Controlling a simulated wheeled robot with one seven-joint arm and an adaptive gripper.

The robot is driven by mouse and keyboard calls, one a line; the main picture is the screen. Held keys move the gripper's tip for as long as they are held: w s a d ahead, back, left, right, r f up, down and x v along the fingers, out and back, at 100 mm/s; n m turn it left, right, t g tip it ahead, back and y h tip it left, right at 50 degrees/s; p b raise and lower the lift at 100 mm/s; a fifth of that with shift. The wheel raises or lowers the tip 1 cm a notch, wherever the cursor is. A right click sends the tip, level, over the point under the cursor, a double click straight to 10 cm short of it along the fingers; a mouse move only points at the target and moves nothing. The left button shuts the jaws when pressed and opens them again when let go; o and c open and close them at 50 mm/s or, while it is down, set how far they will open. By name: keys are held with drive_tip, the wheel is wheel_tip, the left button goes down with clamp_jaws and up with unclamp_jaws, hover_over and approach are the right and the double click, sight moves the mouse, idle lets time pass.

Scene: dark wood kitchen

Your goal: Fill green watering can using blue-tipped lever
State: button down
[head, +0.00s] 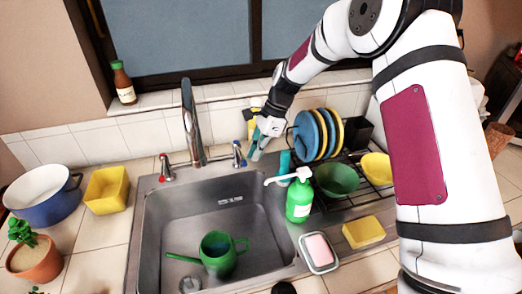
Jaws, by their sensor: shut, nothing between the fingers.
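The green watering can (217,252) sits in the steel sink basin, its spout pointing left and its handle to the right. The curved metal faucet (192,125) rises behind the basin. The blue-tipped lever (239,155) stands to the right of the faucet base, and the red-tipped lever (166,168) to the left. My gripper (256,154) reaches down from the upper right, shut and empty, just right of the blue-tipped lever. I cannot tell whether it touches the lever. No water stream is visible.
A green soap bottle (299,199) and a dish rack with plates (325,136) and a green bowl (337,179) stand right of the sink. A sponge (363,233) and soap dish (319,252) lie in front. A blue pot (42,194) and yellow container (106,191) stand left.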

drive_tip(key=shift+a, duration=0.1)
drive_tip(key=shift+s+a+m, duration=0.25)
drive_tip(key=shift+a+m, duration=0.15)
drive_tip(key=shift+a, duration=0.2)
